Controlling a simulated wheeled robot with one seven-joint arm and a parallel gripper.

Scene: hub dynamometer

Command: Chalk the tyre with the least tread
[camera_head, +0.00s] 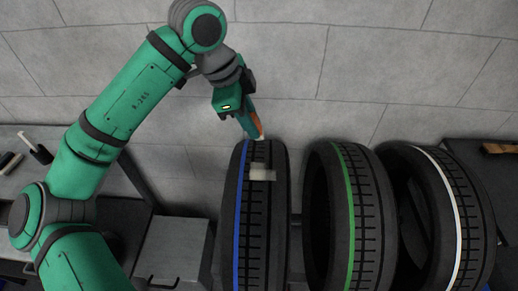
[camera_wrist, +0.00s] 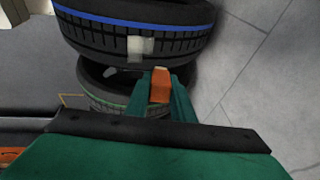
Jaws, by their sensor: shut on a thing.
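Three black tyres stand side by side in the head view: the blue-striped tyre (camera_head: 263,230), the green-striped tyre (camera_head: 368,215) and the white-striped tyre (camera_head: 472,215). A pale whitish patch (camera_head: 262,173) lies across the blue-striped tyre's tread. My gripper (camera_head: 251,122) is shut on an orange stick with a pale tip (camera_head: 257,126), above the top of the blue-striped tyre. Whether the tip touches the rubber is unclear. The wrist view shows the orange stick (camera_wrist: 160,86) between the fingers, with the patch (camera_wrist: 141,47) on the blue-striped tyre (camera_wrist: 90,37) beyond. Tread depths are hard to compare.
A grey cabinet (camera_head: 172,252) stands left of the tyres. A bench at the left (camera_head: 62,136) carries a few small handled items. A dark bench at the right (camera_head: 476,150) holds a wooden-handled item (camera_head: 498,148). The tiled space behind the tyres is clear.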

